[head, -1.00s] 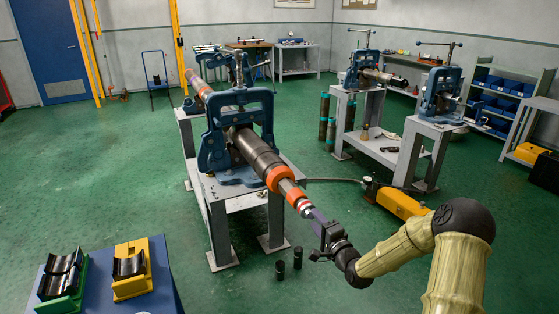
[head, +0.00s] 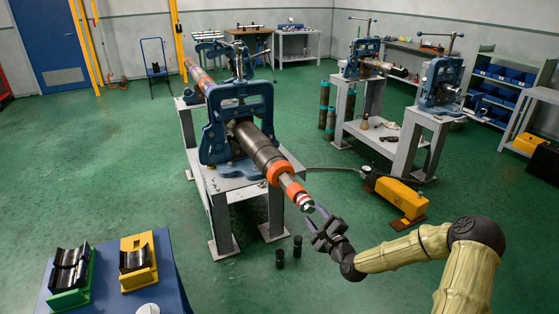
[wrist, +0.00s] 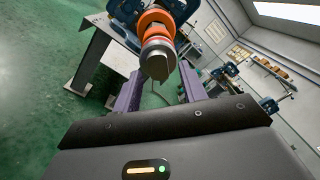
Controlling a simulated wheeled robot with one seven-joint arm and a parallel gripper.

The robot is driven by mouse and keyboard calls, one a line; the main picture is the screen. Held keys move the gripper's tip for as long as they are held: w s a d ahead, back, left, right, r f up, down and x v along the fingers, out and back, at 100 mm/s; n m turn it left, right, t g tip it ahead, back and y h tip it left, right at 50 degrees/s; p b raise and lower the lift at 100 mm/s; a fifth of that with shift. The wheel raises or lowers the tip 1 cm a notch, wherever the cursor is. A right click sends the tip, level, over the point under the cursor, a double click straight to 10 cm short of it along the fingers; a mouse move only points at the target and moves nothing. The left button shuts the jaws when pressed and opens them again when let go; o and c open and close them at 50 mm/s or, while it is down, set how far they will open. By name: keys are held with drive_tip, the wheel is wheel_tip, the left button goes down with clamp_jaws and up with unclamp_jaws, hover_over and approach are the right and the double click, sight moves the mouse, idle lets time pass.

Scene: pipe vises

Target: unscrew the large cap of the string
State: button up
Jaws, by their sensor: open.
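The string (head: 258,148) is a long dark pipe clamped in blue vises, its near end pointing toward me. That end has a wide orange ring (head: 279,171), a grey section, a narrower orange-red and white banded part (head: 296,192) and a metal tip. I cannot tell which part is the large cap. In the wrist view the dark grey end piece (wrist: 157,60) sits ahead, roughly centred between the fingers. My gripper (head: 315,217) is open and empty just short of the tip. Its purple fingers spread either side in the wrist view (wrist: 160,88), apart from the string.
The near vise (head: 238,112) stands on a grey stand. Two small black cylinders (head: 289,252) stand on the floor below the string end. A yellow pump unit (head: 400,198) lies to the right. A blue table (head: 170,280) with green and yellow cradles is at lower left.

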drive_tip(key=shift+x, duration=1.15)
drive_tip(key=shift+f, duration=0.1)
clamp_jaws()
drive_tip(key=n+b, duration=0.3)
drive_tip(key=n, duration=0.3)
drive_tip(key=shift+f+n, duration=0.1)
drive_tip(key=shift+n, duration=0.3)
drive_tip(key=n+b, duration=0.4)
drive_tip(key=n, duration=0.2)
drive_tip(key=shift+n+y, duration=0.3)
drive_tip(key=shift+y, duration=0.1)
drive_tip(key=shift+n, duration=0.9)
drive_tip(key=shift+s+b, duration=0.1)
drive_tip(key=shift+b, duration=0.25)
